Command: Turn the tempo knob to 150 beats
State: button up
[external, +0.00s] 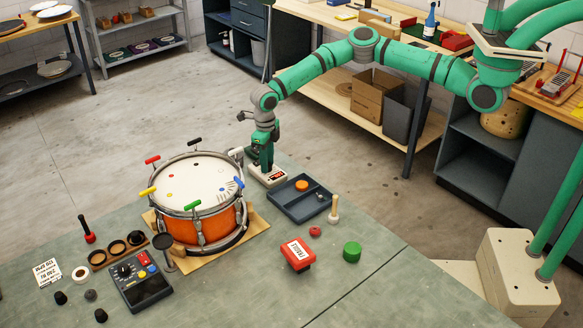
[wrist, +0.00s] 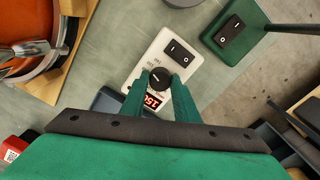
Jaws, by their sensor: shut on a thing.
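The tempo box (external: 267,176) is a small white unit on the bench, right behind the drum. In the wrist view, the box (wrist: 148,62) has a black tempo knob (wrist: 159,78), a black rocker switch (wrist: 178,51) and a red-lit display (wrist: 152,101). The digits look like 150, though they are small and close to a finger. My gripper (wrist: 158,86) points down over the box, with one green finger on each side of the knob, shut on it. In the external view, my gripper (external: 262,164) hides part of the box.
An orange snare drum (external: 212,222) with coloured tuning keys stands close to the left. A dark blue tray (external: 287,201) with an orange disc is just in front. A green box with a rocker switch (wrist: 235,32) sits beyond the white box. A red box (external: 297,255) stands nearer.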

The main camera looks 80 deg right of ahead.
dwell(0.3)
jog(key=o, duration=1.1)
notch_tip(320, 180, up, 11)
jog(key=shift+f, duration=0.1)
